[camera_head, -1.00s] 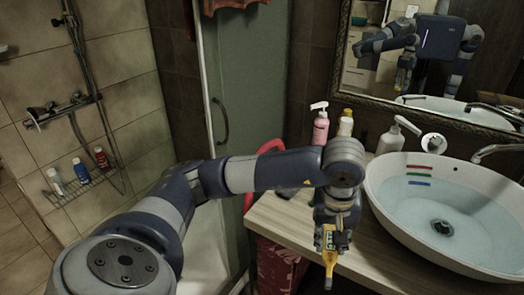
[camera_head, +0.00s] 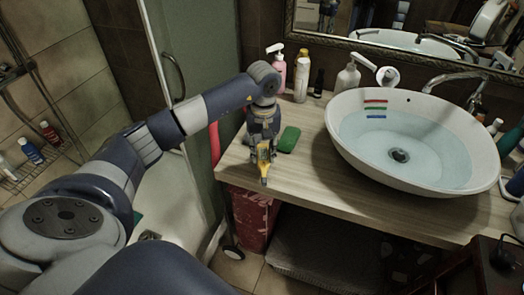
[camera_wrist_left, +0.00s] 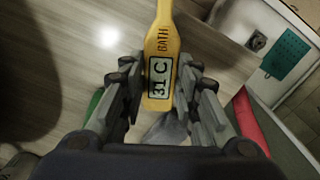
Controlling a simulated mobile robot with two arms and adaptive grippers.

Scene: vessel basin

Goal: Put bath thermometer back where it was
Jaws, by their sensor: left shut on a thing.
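The bath thermometer is a yellow stick with a display reading "31 C" and the word BATH (camera_wrist_left: 161,50). My left gripper (camera_wrist_left: 160,92) is shut on it, with a finger on each side of its wide display end. In the head view the left gripper (camera_head: 263,150) holds the yellow thermometer (camera_head: 264,158) above the left part of the wooden counter (camera_head: 310,185). The thermometer's narrow end points toward the counter's front edge. The gap between it and the counter is hard to judge. My right gripper is not in view.
A white basin (camera_head: 345,125) with water stands on the counter's right. A green object (camera_head: 289,139) lies just right of my left gripper. Several bottles, among them a pink one (camera_head: 276,72), stand at the back. The counter in front of the basin is clear.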

